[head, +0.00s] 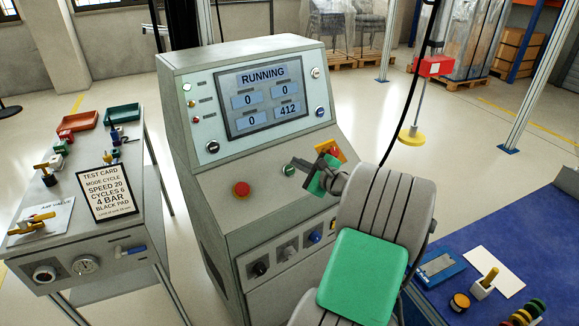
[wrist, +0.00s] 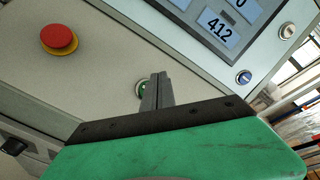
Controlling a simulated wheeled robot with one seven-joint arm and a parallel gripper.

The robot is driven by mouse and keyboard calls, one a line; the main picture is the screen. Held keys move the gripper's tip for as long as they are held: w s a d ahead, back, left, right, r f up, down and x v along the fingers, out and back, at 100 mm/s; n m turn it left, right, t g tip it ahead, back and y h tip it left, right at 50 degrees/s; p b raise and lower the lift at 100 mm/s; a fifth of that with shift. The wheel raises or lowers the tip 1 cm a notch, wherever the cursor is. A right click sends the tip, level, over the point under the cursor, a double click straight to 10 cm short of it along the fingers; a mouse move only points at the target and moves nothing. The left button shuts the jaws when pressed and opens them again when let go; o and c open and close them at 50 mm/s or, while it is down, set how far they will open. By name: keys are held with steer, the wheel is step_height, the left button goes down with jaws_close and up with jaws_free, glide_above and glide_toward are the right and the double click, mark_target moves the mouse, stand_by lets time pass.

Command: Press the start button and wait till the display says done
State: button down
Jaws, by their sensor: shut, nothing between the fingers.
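The display (head: 262,97) on the grey machine console reads RUNNING, with the values 0, 0, 0 and 412. In the wrist view the display (wrist: 221,27) shows only partly, with 412 readable. The green start button (head: 289,170) is on the sloped panel below the display. My gripper (head: 305,178) is shut and empty, close to the button's right side. In the wrist view my gripper's fingertips (wrist: 158,78) overlap the green button (wrist: 140,88) and hide part of it. I cannot tell whether they touch it.
A red emergency stop (head: 241,189) sits left of the green button. Several knobs line the lower panel. A side bench (head: 115,215) with a test card (head: 106,190) stands left. A blue-topped table (head: 535,235) with small parts stands right.

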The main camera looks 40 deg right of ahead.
steer(key=shift+s+a+r+p, duration=0.1)
steer(key=shift+s+r+p, duration=0.35)
steer(key=shift+r, duration=0.15)
steer(key=shift+s+r+p, duration=0.35)
steer(key=shift+r+p, duration=0.1)
steer(key=shift+r, duration=0.15)
